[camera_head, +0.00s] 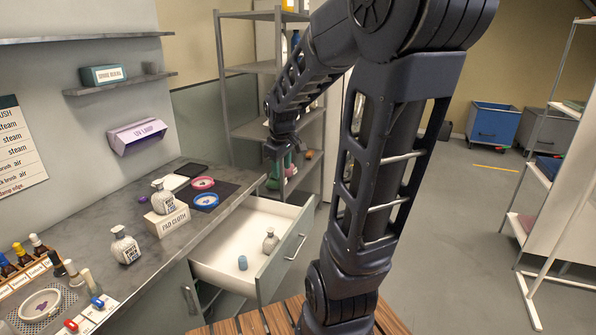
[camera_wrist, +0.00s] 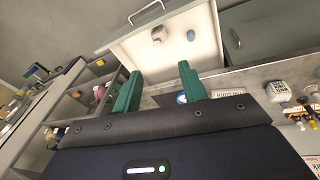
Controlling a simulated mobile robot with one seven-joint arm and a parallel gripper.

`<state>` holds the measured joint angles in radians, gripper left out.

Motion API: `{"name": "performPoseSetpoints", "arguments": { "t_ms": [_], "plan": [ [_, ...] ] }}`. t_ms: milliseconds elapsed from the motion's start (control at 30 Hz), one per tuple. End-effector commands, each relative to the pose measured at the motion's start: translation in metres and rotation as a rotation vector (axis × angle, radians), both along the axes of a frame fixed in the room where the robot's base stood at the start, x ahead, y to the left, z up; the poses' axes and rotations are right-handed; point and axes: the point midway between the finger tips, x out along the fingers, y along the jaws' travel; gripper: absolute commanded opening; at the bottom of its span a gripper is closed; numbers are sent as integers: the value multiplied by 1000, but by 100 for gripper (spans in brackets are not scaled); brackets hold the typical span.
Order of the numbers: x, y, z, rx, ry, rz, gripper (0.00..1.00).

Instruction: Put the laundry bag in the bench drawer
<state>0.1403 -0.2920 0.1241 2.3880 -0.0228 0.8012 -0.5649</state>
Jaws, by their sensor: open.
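The bench drawer (camera_head: 229,262) is pulled open; its pale interior also shows in the wrist view (camera_wrist: 120,50). Inside lie a small grey-white bag-like item (camera_head: 270,241) and a small blue cylinder (camera_head: 242,262), apart from each other. Two similar pale, narrow-necked items with dark labels are on the bench: one (camera_head: 125,247) on the worktop, one (camera_head: 165,199) on the pad cloth box. I cannot read which is the laundry bag. My gripper (camera_head: 277,168) is raised near the drawer's far end. In the wrist view its green fingers (camera_wrist: 160,80) are apart and empty.
The grey bench top (camera_head: 157,262) holds the pad cloth box (camera_head: 168,222), pink and blue round dishes (camera_head: 205,200) and several small bottles at the near left. A shelf rack (camera_head: 250,128) stands behind my gripper.

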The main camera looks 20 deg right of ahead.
Motion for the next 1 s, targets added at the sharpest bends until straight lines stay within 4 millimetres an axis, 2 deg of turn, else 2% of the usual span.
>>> {"name": "performPoseSetpoints", "arguments": {
  "t_ms": [100,300,500,600,767,1000],
  "plan": [
    [-28,3,18,26,-40,-93,42],
    [-75,6,39,88,-97,-257,42],
    [-119,7,51,161,-143,-406,42],
    [-135,8,54,193,-159,-460,42],
    [-149,8,55,224,-169,-512,42],
    [-152,8,55,231,-170,-524,42]
  ]
}}
